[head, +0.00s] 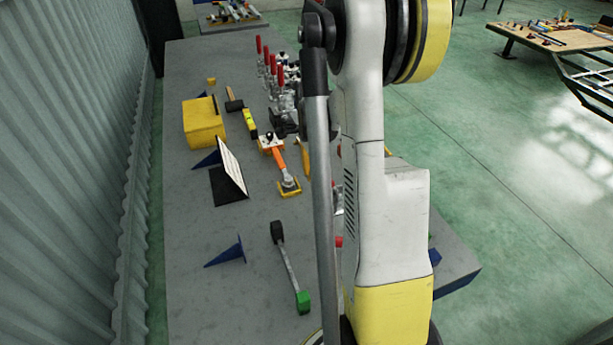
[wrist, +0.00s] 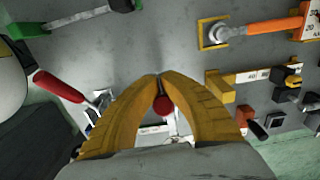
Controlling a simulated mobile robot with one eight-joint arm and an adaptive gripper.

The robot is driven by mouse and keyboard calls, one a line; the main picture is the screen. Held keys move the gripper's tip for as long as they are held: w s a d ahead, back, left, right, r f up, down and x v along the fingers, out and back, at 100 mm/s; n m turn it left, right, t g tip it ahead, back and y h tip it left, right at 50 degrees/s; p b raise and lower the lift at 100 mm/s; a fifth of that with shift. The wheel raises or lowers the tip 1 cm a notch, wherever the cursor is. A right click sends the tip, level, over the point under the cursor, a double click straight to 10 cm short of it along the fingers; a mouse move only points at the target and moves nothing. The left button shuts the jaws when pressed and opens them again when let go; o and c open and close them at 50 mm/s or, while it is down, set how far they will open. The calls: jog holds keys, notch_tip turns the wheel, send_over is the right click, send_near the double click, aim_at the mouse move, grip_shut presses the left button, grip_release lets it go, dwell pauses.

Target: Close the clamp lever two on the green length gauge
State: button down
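The length gauge lies on the grey table as a thin metal bar with a green end block (head: 303,301) and a black end block (head: 278,232). In the wrist view its green end (wrist: 27,31) is at the upper left. A red clamp lever (wrist: 59,87) slants at the left, joined to a metal clamp (wrist: 101,101). A second red handle end (wrist: 163,105) shows in the gap between the fingers of my gripper (wrist: 158,76). My yellow fingertips meet or nearly meet just above it; no clear contact with it shows. Which lever is number two cannot be told. My arm hides this area in the head view.
An orange-handled tool (wrist: 267,27) lies at the upper right in the wrist view, with yellow measuring tools (wrist: 246,76) below. Several red-handled clamps (head: 269,60), a yellow box (head: 204,122) and a white panel (head: 232,166) stand farther back.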

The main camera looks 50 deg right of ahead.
jog(key=shift+s+d+r, duration=0.1)
jog(key=shift+d+r, duration=0.05)
jog(key=shift+d, duration=0.05)
dwell(0.3)
jog(key=shift+s+d+r+p, duration=0.1)
jog(key=shift+s+d+r, duration=0.15)
jog(key=shift+d, duration=0.25)
jog(key=shift+s+d+r+p, duration=0.1)
jog(key=shift+s+d+r, duration=0.15)
jog(key=shift+d, duration=0.3)
jog(key=shift+s+d+r+p, duration=0.15)
jog(key=shift+s+d, duration=0.1)
jog(key=shift+d, duration=0.35)
jog(key=shift+s+d+r, duration=0.1)
jog(key=shift+s+d, duration=0.2)
jog(key=shift+d, duration=0.25)
jog(key=shift+s+d+r, duration=0.1)
jog(key=shift+s+d, duration=0.15)
jog(key=shift+d, duration=0.25)
notch_tip(320, 180, up, 8)
jog(key=p, duration=0.5)
jog(key=shift+a, duration=0.1)
